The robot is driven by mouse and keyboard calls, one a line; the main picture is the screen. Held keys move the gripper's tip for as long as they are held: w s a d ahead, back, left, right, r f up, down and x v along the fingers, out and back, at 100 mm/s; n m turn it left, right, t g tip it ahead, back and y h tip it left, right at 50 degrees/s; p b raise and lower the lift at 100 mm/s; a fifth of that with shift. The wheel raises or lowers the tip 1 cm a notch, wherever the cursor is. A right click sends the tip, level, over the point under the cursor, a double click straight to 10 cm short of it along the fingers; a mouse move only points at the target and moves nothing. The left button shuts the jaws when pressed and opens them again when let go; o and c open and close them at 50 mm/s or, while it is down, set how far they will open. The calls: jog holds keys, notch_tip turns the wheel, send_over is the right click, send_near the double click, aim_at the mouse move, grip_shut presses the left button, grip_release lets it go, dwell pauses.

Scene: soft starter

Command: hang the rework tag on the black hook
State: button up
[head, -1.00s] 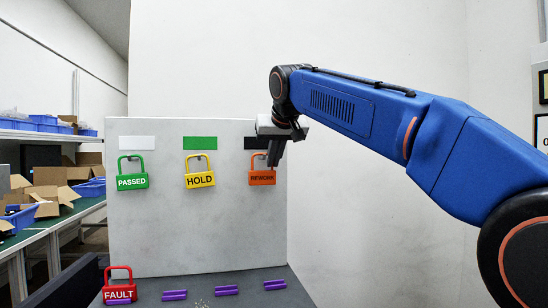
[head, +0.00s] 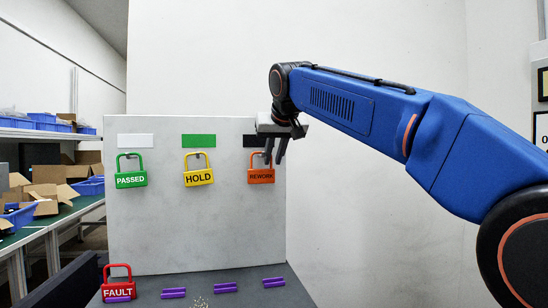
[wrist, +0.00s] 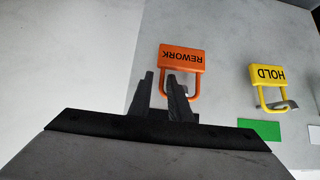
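The orange rework tag (head: 261,176) hangs against the grey board below the black label (head: 251,141), upright and level with the other hung tags. In the wrist view the rework tag (wrist: 181,58) is upside down, its shackle partly behind my fingers. My gripper (head: 275,152) is at the shackle in front of the board; its two fingers stand apart in the wrist view (wrist: 161,88), with no tag clamped between them. The hook under the black label is hidden by my gripper and the shackle.
The yellow hold tag (head: 199,177) and green passed tag (head: 131,179) hang to the left, under green (head: 199,141) and white (head: 135,141) labels. The red fault tag (head: 118,292) stands at the board's foot, near several purple holders (head: 225,288).

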jog(key=shift+s+a, duration=0.1)
jog(key=shift+a, duration=0.05)
jog(key=v, duration=1.7)
jog(key=s+d+f+m+g+h, duration=0.1)
jog(key=s+d+f, duration=0.4)
jog(key=d+f, duration=0.6)
jog(key=s+d+f+g+h, duration=0.1)
jog(key=s+d+f, duration=0.4)
jog(key=d+f, duration=0.65)
jog(key=s+d+f, duration=0.2)
jog(key=s+f, duration=0.4)
jog(key=f, duration=0.5)
jog(key=s+d+f+m+g, duration=0.1)
jog(key=s+f, duration=0.5)
jog(key=f, duration=0.6)
jog(key=s+d+f+m+g, duration=0.1)
jog(key=s+d+f, duration=0.3)
jog(key=s+f, duration=0.3)
notch_tip(320, 180, down, 5)
jog(key=shift+f+h, duration=0.1)
jog(key=shift+h, duration=0.2)
